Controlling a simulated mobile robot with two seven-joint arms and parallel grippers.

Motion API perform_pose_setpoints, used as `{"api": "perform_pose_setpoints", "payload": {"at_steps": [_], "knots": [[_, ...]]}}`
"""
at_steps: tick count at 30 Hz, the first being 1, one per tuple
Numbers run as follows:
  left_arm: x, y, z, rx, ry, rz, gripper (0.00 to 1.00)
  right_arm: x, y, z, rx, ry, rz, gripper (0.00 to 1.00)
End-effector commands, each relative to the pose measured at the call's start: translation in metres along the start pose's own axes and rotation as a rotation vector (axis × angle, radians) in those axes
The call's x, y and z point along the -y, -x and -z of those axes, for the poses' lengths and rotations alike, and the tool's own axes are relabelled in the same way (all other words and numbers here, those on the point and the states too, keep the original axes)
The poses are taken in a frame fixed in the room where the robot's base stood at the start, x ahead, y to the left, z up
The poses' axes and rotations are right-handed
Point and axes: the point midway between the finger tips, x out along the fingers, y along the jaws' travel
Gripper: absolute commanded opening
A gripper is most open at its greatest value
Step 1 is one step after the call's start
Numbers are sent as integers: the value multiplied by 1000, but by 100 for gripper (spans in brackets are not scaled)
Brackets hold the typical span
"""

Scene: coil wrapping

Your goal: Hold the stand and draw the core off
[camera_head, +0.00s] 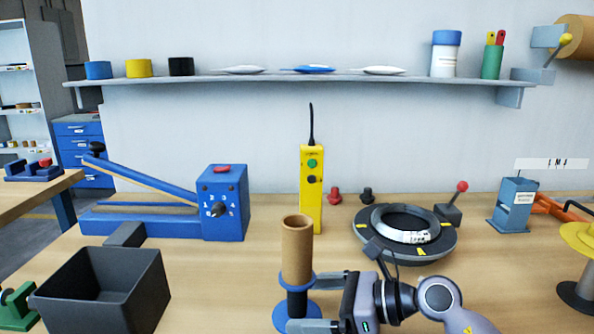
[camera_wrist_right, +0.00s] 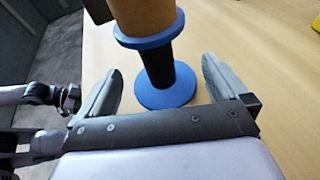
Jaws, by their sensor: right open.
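The stand has a blue round base (camera_head: 283,314), a black post (camera_head: 297,303) and a blue collar (camera_head: 297,283). It stands upright at the front middle of the table. The brown cardboard core (camera_head: 297,248) sits upright on top, above the collar; its lower end also shows in the right wrist view (camera_wrist_right: 145,14). My right gripper (camera_head: 316,302) comes in from the right, low down at the post. Its fingers are open, one on each side of the black post, with gaps to it in the right wrist view (camera_wrist_right: 162,75).
A black open bin (camera_head: 148,288) stands front left, a blue lever device (camera_head: 222,205) behind it. A yellow pendant (camera_head: 311,185) stands behind the core. A dark round turntable with a light ring (camera_head: 405,224) is right of the stand, close to my right wrist. A shelf (camera_head: 300,82) runs along the wall.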

Motion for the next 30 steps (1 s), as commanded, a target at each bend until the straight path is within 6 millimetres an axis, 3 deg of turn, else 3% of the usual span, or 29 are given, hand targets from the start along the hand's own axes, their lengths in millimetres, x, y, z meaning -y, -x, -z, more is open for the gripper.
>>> {"api": "perform_pose_setpoints", "payload": {"at_steps": [6, 16, 17, 24, 30], "knots": [[0, -2, -3, 3, 3, -2, 53, 0, -16, 0, 1, 0, 1, 100], [-1, -2, 0, 1, 2, -4, 53, 0, -18, 0, 1, 0, 1, 100], [-1, -2, 0, 0, 2, -4, 53, 0, -18, 0, 1, 0, 1, 97], [-1, -2, 1, -4, 2, -5, 53, 0, -18, 0, 1, 0, 1, 21], [-1, -2, 2, -6, 2, -5, 53, 0, -18, 0, 1, 0, 1, 21]]}}
